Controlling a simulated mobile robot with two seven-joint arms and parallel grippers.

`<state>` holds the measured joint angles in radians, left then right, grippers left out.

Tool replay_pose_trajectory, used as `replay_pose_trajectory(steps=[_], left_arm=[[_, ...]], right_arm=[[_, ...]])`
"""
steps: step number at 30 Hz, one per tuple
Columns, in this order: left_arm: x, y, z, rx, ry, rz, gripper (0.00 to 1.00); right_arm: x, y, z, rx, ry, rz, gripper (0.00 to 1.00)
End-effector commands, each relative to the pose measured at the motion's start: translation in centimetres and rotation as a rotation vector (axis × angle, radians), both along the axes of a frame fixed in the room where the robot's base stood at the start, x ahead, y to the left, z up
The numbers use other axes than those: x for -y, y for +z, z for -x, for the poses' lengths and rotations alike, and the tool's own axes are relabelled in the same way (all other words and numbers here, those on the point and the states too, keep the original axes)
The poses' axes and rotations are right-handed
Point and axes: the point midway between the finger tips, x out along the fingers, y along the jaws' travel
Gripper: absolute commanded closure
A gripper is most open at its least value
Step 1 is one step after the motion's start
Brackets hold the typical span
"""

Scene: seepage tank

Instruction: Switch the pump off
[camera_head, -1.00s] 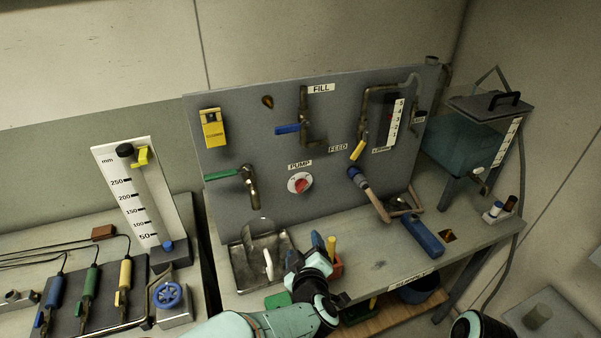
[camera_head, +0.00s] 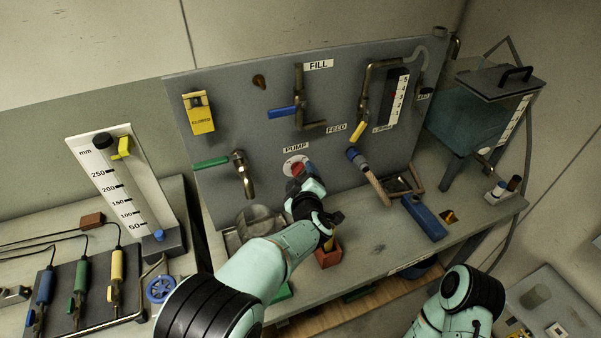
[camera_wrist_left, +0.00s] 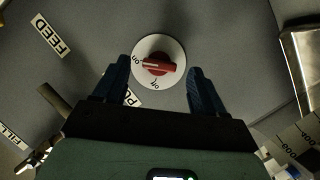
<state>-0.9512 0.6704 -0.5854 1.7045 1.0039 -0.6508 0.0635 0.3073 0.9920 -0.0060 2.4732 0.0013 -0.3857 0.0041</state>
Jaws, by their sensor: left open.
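The pump switch is a red knob on a round white dial (camera_head: 291,168) under the PUMP label (camera_head: 296,148) on the grey panel. In the left wrist view the red knob (camera_wrist_left: 158,66) shows whole, with its bar lying across and one end toward the "on" mark. The "off" mark is on the dial's lower edge in that view. My left gripper (camera_head: 302,172) is open in front of the dial; in the wrist view its two blue fingers (camera_wrist_left: 159,69) stand either side of the dial. I cannot tell how far the fingertips are from the knob. My right gripper is out of view.
The green-handled tap (camera_head: 212,162) is left of the dial and the blue-collared hose (camera_head: 371,180) is to its right. The blue-handled valve (camera_head: 281,112) is above. An orange-red holder (camera_head: 328,256) stands on the bench below my left arm.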

Motion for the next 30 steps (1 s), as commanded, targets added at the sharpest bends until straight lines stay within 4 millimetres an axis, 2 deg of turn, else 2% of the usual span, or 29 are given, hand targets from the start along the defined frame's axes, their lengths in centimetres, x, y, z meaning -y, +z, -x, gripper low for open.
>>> replay_pose_trajectory(steps=[1,6,16,21,30], left_arm=[[-0.1,-0.1,-0.8,0.0,0.001,0.0,0.29],[-0.2,-0.6,-2.1,0.0,0.0,0.0,0.29],[-0.2,-0.7,-2.3,-0.001,0.0,0.001,0.29],[-0.2,-0.7,-2.3,-0.001,0.0,0.001,0.84],[-0.3,-0.9,-2.3,0.008,0.0,0.023,0.85]], right_arm=[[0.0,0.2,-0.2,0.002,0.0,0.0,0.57],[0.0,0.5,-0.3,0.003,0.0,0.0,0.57],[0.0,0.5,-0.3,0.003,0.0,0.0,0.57],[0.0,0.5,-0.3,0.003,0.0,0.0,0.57],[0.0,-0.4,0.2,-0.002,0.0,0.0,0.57]])
